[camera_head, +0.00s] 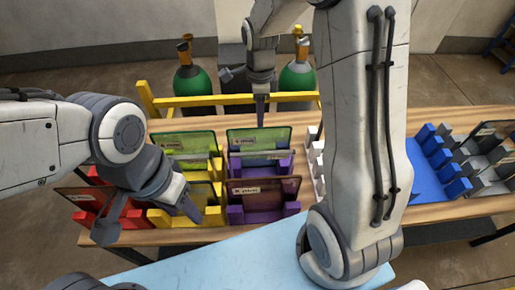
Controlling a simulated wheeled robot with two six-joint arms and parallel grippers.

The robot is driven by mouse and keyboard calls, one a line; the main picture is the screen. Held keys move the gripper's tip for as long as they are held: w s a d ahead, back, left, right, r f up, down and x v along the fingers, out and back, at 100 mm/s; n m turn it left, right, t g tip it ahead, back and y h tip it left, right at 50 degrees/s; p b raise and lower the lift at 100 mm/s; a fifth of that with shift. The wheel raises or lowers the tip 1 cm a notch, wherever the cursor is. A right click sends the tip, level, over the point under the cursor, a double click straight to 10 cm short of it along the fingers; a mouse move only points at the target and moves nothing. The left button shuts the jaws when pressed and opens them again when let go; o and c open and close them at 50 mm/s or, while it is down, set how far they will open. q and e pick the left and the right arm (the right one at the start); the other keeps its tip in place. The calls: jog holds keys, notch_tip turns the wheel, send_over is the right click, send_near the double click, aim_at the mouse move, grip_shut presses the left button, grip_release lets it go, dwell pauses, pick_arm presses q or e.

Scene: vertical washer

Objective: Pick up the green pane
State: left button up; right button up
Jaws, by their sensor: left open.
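Two green-tinted panes stand upright at the back of the racks. One green pane (185,142) is at the yellow rack (160,217), the other green pane (246,139) at the purple rack (236,214). My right gripper (260,106) points down at the top edge of the green pane at the purple rack. It is seen edge-on, so its opening and any contact are unclear. My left gripper (148,216) is open, its fingers spread in front of the red and yellow racks, low over the front panes.
A brown pane (272,193) stands in the front of the purple rack. A red rack (90,218) is at left, with blue and grey racks at right. Yellow rail (205,100) and green cylinders (192,80) stand behind the wooden table. My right arm hides the table's middle.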

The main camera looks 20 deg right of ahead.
notch_tip(320, 180, down, 3)
jog(key=b, duration=0.2)
jog(key=p, duration=0.3)
send_near(259, 149)
notch_tip(259, 149, down, 6)
jog(key=shift+w+f, duration=0.1)
jog(key=shift+f, duration=0.4)
pick_arm(q)
jog(key=shift+w+a, duration=0.1)
jog(key=shift+w, duration=0.45)
pick_arm(e)
grip_shut()
dwell(0.5)
